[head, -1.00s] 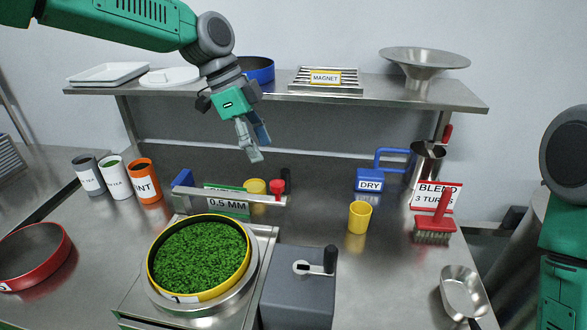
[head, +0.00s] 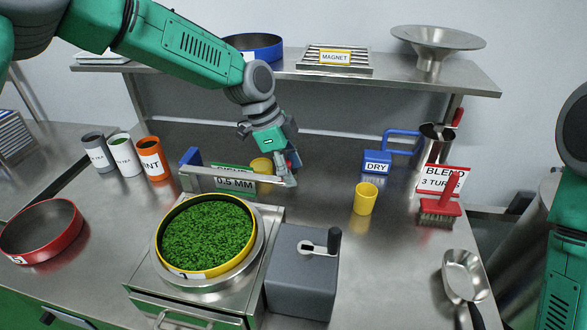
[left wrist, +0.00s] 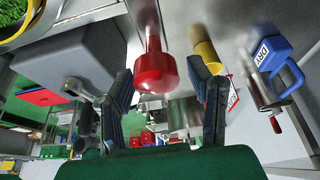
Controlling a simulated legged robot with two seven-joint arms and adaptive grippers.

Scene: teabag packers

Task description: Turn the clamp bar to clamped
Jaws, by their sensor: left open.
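The metal clamp bar (head: 215,183) lies across the back of the sieve stand, with a blue block (head: 191,157) at its left end. A red knob (left wrist: 154,75) stands at its right end, mostly hidden by the gripper in the head view. My left gripper (head: 286,175) is open at that right end, pointing down. In the left wrist view the knob lies between the spread fingers of the left gripper (left wrist: 160,95); contact cannot be told. The yellow-rimmed sieve (head: 165,270) full of green leaf sits in front of the bar. My right gripper is out of view.
A grey box with a black-handled crank (head: 300,285) stands right of the sieve. A shelf (head: 400,83) runs above the back.

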